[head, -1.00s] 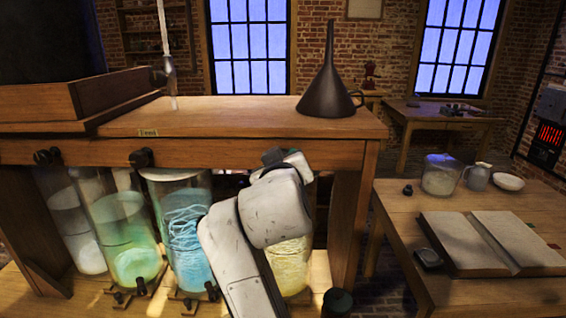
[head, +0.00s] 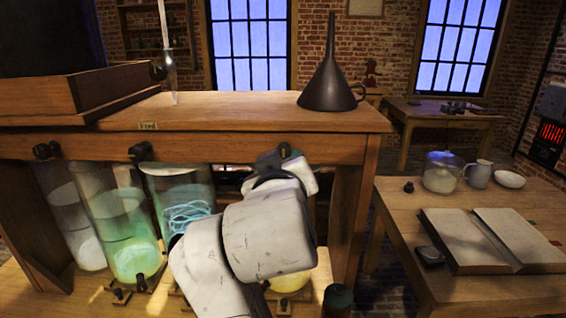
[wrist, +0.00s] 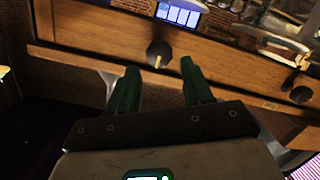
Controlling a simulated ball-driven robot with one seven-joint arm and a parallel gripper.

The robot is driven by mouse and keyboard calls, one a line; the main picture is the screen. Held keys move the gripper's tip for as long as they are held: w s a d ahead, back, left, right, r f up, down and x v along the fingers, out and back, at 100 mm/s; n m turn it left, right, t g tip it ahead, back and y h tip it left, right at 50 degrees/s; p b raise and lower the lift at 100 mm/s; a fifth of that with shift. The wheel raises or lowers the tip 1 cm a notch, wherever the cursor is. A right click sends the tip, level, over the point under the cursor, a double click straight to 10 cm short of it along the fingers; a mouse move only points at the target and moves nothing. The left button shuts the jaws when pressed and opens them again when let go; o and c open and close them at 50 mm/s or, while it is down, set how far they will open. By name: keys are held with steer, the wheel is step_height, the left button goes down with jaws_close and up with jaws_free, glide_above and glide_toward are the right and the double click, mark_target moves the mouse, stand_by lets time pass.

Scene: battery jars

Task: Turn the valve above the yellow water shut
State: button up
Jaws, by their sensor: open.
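The yellow water jar (head: 290,280) stands under the bench at the right, mostly hidden behind my arm. A dark round valve knob (head: 284,149) shows on the bench's front beam above it, just over my arm. In the wrist view, this knob (wrist: 159,53) has a pale pointer mark and lies just beyond and between my fingertips. My gripper (wrist: 158,68) is open, with two green fingers spread apart and nothing between their pads. I see no contact with the knob. In the head view my arm hides the fingers.
Two other knobs (head: 139,154) (head: 47,152) sit on the beam to the left. Jars with blue (head: 188,210), green (head: 128,240) and pale contents stand below. A black funnel (head: 331,85) stands on the bench top. A side table (head: 400,215) holds an open book.

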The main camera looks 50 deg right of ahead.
steer(key=shift+v, duration=1.85)
steer(key=s+a+f+n+g+y, duration=0.15)
steer(key=f+y, duration=0.25)
steer(key=f, duration=1)
steer(key=s+f+n+g+y, duration=0.2)
steer(key=f+n+y, duration=0.1)
steer(key=f, duration=1.1)
steer(key=s+a+f+g+y, duration=0.2)
steer(key=s+f, duration=0.6)
steer(key=s+a+f+g+y, duration=0.3)
steer(key=s+f, duration=0.5)
steer(key=f, duration=0.1)
steer(key=shift+s+a+f+y, duration=0.15)
steer(key=shift+s+f+y, duration=0.05)
steer(key=shift+s+y, duration=0.1)
steer(key=shift+g, duration=0.25)
